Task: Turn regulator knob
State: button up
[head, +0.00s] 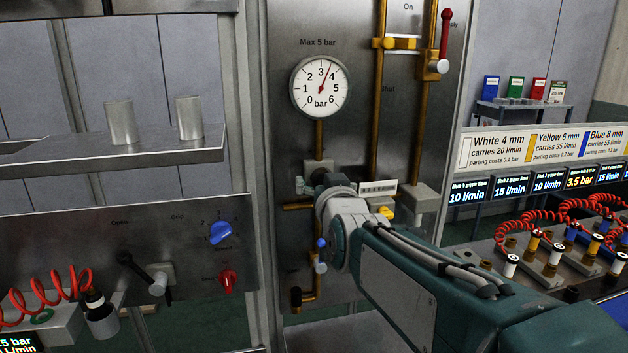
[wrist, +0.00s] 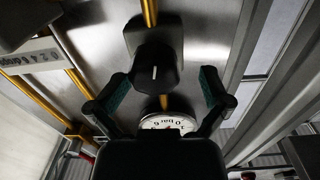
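The regulator knob (wrist: 153,68) is black with a white mark and shows in the wrist view on a block in a brass pipe. In the head view my wrist hides it. My gripper (wrist: 163,84) is open, with one green-padded finger on each side of the knob and gaps between. In the head view only a bit of my gripper (head: 305,187) shows beyond my wrist. The round pressure gauge (head: 320,87) is above, marked "Max 5 bar", its needle between 3 and 4. Its lower part shows in the wrist view (wrist: 168,123).
A red-handled valve (head: 445,40) sits on the brass pipe at upper right. A blue-handled valve (head: 320,255) is below my wrist. The left panel has a black lever (head: 140,270), a blue knob (head: 220,232) and a red knob (head: 227,281). Red coiled hoses (head: 535,225) lie at right.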

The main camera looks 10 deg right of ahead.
jog(key=shift+w+d+f, duration=0.1)
jog(key=shift+w+d, duration=0.45)
jog(key=shift+d, duration=0.15)
jog(key=shift+a, duration=0.45)
jog(key=shift+c, duration=1.2)
jog(key=shift+a, duration=0.2)
jog(key=c, duration=0.6)
jog(key=shift+s, duration=0.1)
jog(key=shift+c, duration=1.3)
jog(key=shift+d, duration=0.25)
jog(key=shift+c, duration=0.2)
jog(key=shift+a, duration=0.1)
